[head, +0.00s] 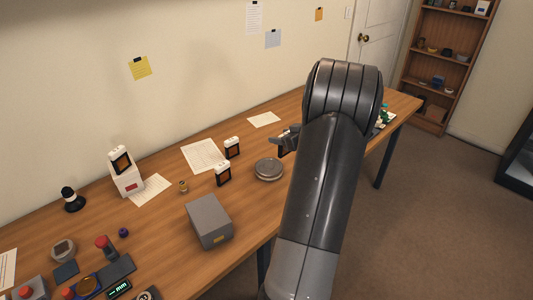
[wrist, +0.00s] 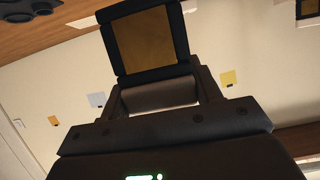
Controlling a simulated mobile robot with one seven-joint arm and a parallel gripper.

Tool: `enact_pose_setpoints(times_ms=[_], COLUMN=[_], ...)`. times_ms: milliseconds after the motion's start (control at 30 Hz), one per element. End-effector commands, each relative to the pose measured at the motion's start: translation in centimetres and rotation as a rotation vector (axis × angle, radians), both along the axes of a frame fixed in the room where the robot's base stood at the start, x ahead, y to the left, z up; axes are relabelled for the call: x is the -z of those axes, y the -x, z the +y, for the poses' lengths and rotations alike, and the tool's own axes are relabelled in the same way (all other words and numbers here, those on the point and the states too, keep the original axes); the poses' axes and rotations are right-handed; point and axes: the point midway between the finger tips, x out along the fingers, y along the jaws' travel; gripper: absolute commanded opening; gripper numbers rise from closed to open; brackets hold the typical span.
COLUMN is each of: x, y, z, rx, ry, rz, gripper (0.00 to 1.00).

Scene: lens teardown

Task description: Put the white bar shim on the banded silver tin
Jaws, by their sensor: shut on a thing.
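My gripper (head: 287,140) is partly hidden behind my arm in the head view. It is shut on a black-framed shim with an amber-brown panel, filling the top middle of the wrist view (wrist: 146,40). Two similar shims with white tops stand on the table, one further back (head: 232,147) and one nearer (head: 222,174).
A grey box (head: 209,221) stands left of the tin. A white stand (head: 127,180) holds another framed piece at the left. The table right of the tin is hidden by my arm.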

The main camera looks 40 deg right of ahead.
Motion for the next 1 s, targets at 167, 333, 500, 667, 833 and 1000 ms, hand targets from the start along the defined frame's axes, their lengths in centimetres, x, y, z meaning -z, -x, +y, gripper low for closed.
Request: enact_pose_setpoints(times_ms=[167, 333, 500, 667, 833, 1000], x=[2.5, 3.7, 5.1, 7.3, 7.9, 7.9], y=[-3.8, -5.8, -6.2, -6.1, -6.1, -6.1], z=[1.4, 2.1, 2.2, 2.1, 2.1, 2.1], rx=[-0.001, 0.0, 0.002, 0.003, 0.002, 0.002], ry=[-0.003, 0.001, -0.002, -0.002, 0.001, 0.001], rz=[0.0, 0.0, 0.001, 0.0, -0.001, 0.0], gripper=[0.35, 0.35, 0.35, 0.35, 0.35, 0.35])
